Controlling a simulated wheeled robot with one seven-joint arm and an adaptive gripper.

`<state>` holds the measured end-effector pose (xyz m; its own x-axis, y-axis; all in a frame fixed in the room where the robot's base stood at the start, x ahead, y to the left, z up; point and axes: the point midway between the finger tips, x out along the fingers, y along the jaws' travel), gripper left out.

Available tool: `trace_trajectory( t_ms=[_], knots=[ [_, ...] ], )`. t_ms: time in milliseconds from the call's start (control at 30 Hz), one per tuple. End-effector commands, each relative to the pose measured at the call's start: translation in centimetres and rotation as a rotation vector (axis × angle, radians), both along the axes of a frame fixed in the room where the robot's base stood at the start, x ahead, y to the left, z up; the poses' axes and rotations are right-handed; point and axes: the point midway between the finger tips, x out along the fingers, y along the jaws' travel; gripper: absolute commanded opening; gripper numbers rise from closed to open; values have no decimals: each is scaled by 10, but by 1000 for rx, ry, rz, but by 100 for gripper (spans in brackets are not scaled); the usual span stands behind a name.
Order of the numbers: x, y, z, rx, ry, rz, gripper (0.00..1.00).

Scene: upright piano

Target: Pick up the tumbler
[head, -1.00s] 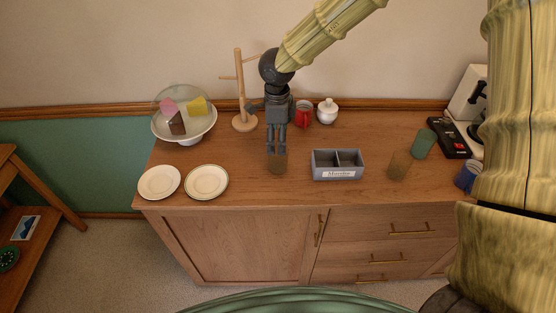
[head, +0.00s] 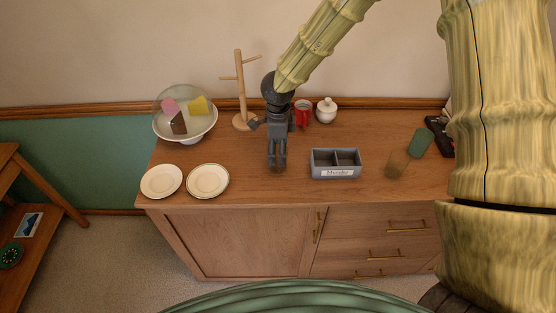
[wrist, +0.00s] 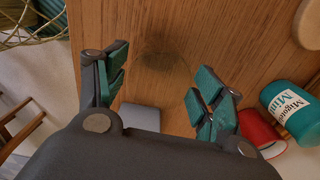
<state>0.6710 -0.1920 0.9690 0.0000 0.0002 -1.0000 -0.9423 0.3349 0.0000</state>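A brown see-through tumbler (wrist: 160,60) shows faintly as a dark round shape in the wrist view, low between my fingers and toward the far side. In the head view it is almost wholly hidden behind my gripper (head: 277,164), which points down over the cabinet top. My gripper (wrist: 158,85) is open, its green-padded fingers spread apart with nothing clasped. Contact with the tumbler cannot be told. Another brown tumbler (head: 397,163) and a green tumbler (head: 419,142) stand farther right on the cabinet.
A grey divided box (head: 336,163) stands right of my gripper. Behind are a red mug (head: 303,112), a white lidded pot (head: 326,111) and a wooden mug tree (head: 239,90). Two plates (head: 161,181) lie left. A teal labelled container (wrist: 290,105) shows in the wrist view.

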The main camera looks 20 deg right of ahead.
Motion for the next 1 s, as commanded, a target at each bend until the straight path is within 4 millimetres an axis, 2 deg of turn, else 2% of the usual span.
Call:
trace_trajectory(
  t_ms=[33, 200, 267, 633, 967, 1000],
  knots=[
    [0, 0, 0, 0, 0, 0, 52],
    [0, 0, 0, 0, 0, 0, 21],
    [0, 0, 0, 0, 0, 0, 12],
    [1, 0, 4, 2, -2, 0, 12],
    [0, 0, 35, 3, -2, 0, 12],
    [-8, -4, 34, 2, -1, 0, 12]
  ],
)
